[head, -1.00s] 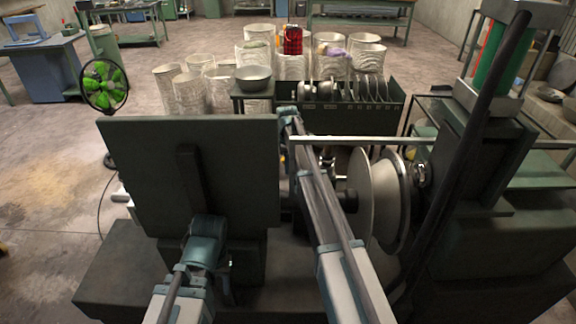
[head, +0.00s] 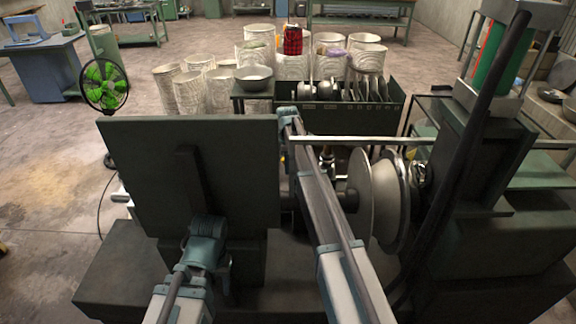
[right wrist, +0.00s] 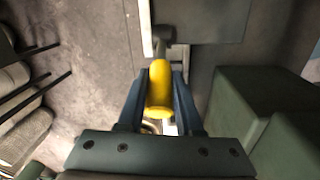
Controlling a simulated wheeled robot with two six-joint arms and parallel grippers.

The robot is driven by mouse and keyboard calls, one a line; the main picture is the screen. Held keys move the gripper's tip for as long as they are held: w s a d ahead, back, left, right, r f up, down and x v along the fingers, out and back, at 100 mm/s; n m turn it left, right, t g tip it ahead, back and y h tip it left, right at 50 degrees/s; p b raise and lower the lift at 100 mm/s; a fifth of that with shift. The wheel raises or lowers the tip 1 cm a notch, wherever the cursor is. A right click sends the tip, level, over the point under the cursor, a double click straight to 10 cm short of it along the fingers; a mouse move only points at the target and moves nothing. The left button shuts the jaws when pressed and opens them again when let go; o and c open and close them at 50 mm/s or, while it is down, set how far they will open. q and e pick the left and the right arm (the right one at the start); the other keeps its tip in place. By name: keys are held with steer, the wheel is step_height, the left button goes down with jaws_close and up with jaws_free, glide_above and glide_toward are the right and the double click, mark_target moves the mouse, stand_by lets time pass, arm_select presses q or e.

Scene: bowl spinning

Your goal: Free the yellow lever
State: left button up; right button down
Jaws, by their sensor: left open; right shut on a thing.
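The yellow lever (right wrist: 160,92) is in the middle of the right wrist view, its rounded end towards me and a dark shaft beyond. My right gripper (right wrist: 159,76) is shut on it, with one dark finger on each side. In the head view my right arm reaches beside the spindle, and its fingers and the lever are largely hidden by my arm. My left gripper (head: 208,256) is at the lower left in front of the dark panel, open, its fingers hard to make out; I see nothing in it.
A large dark panel (head: 150,185) stands at the left. A pale disc (head: 360,195) and a metal bowl shape (head: 393,200) sit on the spindle, right of my right arm. A dark rack (head: 352,118) of dishes and a grey bowl (head: 253,77) are behind. A green fan (head: 103,85) stands left.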

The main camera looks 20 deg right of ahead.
steer(key=shift+s+d+r+y, duration=0.2)
steer(key=shift+d+y, duration=0.3)
steer(key=shift+y, duration=0.3)
steer(key=c, duration=0.6)
jaws_free()
steer(key=shift+o, duration=0.2)
step_height(320, 180, up, 14)
steer(key=s+d+p, duration=0.1)
steer(key=p, duration=1.3)
steer(key=shift+d+f, duration=0.15)
steer(key=shift+s, duration=0.1)
